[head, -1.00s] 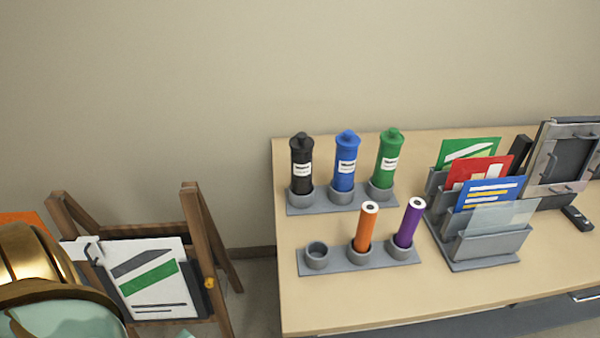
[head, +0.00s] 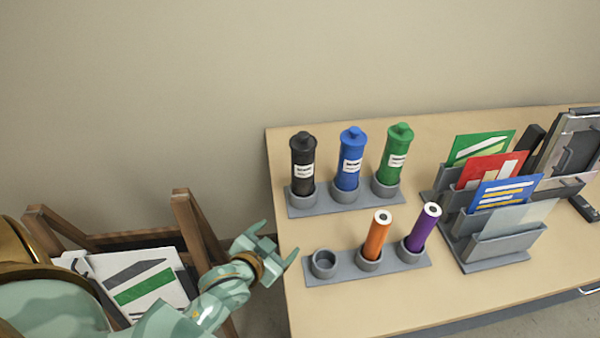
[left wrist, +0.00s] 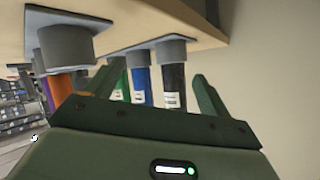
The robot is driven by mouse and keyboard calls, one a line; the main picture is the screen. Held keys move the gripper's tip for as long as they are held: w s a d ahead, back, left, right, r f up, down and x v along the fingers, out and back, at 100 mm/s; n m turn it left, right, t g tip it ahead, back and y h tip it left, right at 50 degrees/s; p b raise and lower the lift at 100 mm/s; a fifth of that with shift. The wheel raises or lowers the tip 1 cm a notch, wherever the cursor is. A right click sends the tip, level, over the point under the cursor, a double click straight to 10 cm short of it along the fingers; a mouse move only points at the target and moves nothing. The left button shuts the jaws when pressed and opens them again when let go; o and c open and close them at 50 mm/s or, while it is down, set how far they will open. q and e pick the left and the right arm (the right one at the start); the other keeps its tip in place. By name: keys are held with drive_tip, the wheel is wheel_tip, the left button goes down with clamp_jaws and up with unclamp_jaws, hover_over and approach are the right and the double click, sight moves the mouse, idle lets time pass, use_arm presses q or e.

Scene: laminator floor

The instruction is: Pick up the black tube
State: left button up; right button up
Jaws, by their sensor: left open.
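The black tube (head: 303,160) with a white label stands upright in the left cup of the back grey holder (head: 350,206) in the head view. It also shows upside down in the left wrist view (left wrist: 174,78), between the finger tips and nearer the right-hand one. My left gripper (head: 278,238) is open and empty, by the table's left edge, in front of and left of the black tube and apart from it. My right gripper is not in view.
Blue (head: 350,160) and green (head: 396,158) tubes stand beside the black one. The front holder (head: 345,273) has an empty left cup, an orange roll (head: 378,238) and a purple roll (head: 423,228). A wooden stand (head: 190,228) is left of the table (head: 470,308).

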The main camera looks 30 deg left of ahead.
sight(298, 174)
use_arm(q)
drive_tip(key=w+a+r+n+t, duration=0.1)
drive_tip(key=w+r, duration=0.1)
drive_tip(key=w, duration=0.3)
drive_tip(key=w+r+n+t, duration=0.1)
drive_tip(key=w+t, duration=0.1)
drive_tip(key=w, duration=0.3)
drive_tip(key=w+a+r+n+t+b, duration=0.1)
drive_tip(key=w+r+n+t, duration=0.1)
drive_tip(key=w, duration=0.3)
drive_tip(key=shift+w+a+r+y, duration=0.2)
drive_tip(key=shift+a+r+y, duration=0.1)
drive_tip(key=shift+a, duration=0.05)
drive_tip(key=w, duration=0.2)
drive_tip(key=w+b, duration=0.1)
drive_tip(key=w, duration=0.2)
drive_tip(key=shift+w+a, duration=0.25)
drive_tip(key=shift+w, duration=0.1)
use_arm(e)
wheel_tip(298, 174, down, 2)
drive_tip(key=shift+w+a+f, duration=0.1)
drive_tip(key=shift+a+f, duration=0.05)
use_arm(q)
drive_tip(key=shift+c, duration=1)
drive_tip(key=c, duration=1)
drive_tip(key=shift+r, duration=0.1)
drive_tip(key=shift+c, duration=0.8)
drive_tip(key=shift+r, duration=0.1)
